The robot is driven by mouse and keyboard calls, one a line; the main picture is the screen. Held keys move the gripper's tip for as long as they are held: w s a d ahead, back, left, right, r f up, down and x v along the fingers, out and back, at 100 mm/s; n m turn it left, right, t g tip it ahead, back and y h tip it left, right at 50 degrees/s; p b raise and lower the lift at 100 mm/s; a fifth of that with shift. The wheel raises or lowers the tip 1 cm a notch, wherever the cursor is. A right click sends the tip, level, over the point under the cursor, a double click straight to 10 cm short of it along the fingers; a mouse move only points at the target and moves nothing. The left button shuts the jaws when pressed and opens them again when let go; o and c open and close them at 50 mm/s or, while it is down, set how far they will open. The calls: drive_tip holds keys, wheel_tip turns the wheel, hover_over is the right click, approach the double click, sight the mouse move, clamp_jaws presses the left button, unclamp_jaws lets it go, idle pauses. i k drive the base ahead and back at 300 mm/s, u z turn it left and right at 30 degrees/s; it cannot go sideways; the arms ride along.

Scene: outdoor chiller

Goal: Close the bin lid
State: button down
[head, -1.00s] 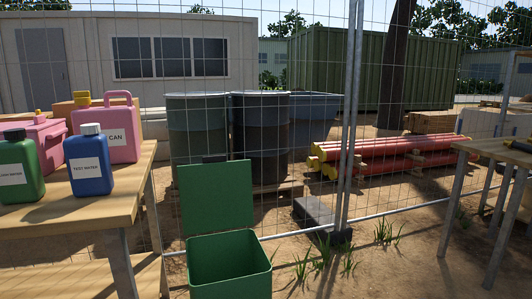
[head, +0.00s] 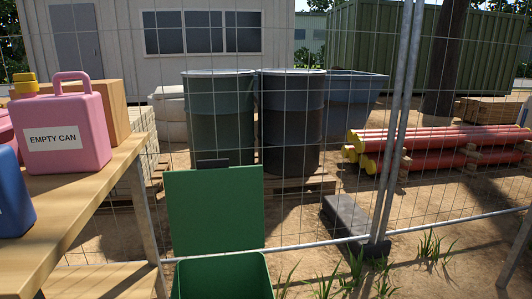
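The green bin (head: 222,279) stands on the ground at the bottom centre of the head view, its lower part cut off by the picture edge. Its green lid (head: 215,209) stands upright at the bin's far side, so the bin is open. A small dark tab (head: 213,163) sits at the lid's top edge. The inside of the bin shows only in part. My gripper is not in view.
A wooden table (head: 100,207) at the left holds a pink can (head: 66,130) labelled EMPTY CAN and a blue bottle (head: 12,195). A wire fence with a metal post (head: 397,130) runs behind the bin. A dark block (head: 347,217) lies at its foot.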

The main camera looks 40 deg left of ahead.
sight(214, 207)
drive_tip(key=i, duration=0.8)
drive_tip(key=u, duration=0.95)
drive_tip(key=i, duration=0.8)
drive_tip(key=u, duration=0.8)
